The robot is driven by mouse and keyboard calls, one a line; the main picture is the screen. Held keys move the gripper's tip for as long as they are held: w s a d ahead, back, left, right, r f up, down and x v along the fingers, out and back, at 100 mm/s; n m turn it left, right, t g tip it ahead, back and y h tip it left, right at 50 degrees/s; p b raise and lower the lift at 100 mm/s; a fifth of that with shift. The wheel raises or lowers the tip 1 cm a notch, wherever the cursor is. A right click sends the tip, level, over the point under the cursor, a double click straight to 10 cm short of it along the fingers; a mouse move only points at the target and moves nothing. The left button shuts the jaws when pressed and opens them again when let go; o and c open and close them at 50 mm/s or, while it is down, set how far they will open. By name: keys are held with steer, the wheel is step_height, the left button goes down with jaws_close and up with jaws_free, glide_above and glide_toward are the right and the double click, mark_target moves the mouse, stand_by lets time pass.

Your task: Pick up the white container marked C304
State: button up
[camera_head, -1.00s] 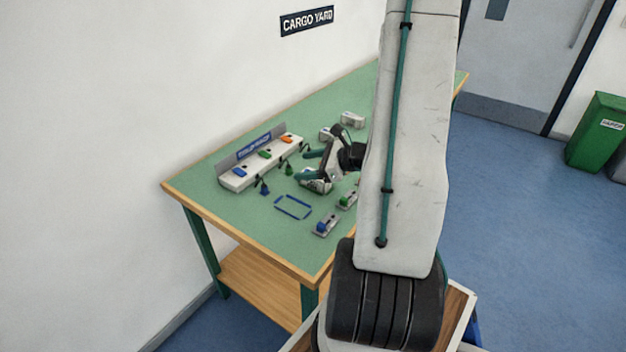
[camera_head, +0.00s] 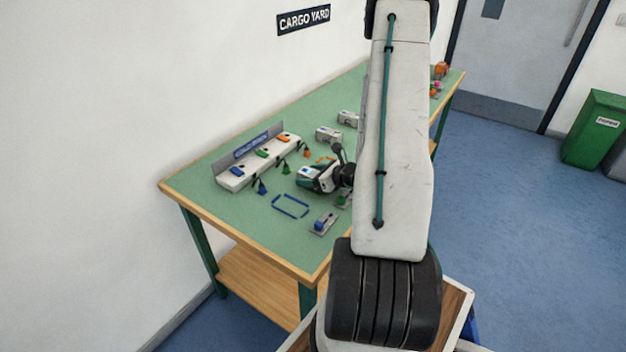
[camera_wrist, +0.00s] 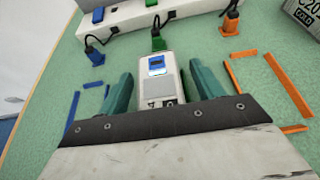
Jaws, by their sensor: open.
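My gripper (camera_wrist: 161,72) is open, with one green finger on each side of a white container (camera_wrist: 158,82) in the wrist view. The container has a blue panel on top and narrow gaps to the fingers. No C304 marking is readable on it. In the head view my gripper (camera_head: 312,178) is low over the table's middle and hides most of that container. Two other white containers, one nearer (camera_head: 328,134) and one farther (camera_head: 348,118), stand behind it. One at the wrist view's top right (camera_wrist: 304,14) reads C20 and COLD, partly cut off.
A white rack (camera_head: 232,182) with coloured blocks and hanging plugs stands along the wall side. A blue outline (camera_head: 290,207) and an orange outline (camera_wrist: 284,82) mark the green tabletop. A small unit with a blue part (camera_head: 322,224) sits near the front edge.

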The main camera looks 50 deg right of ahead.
steer(key=c, duration=1.1)
steer(key=shift+c, duration=0.2)
steer(key=shift+r, duration=0.15)
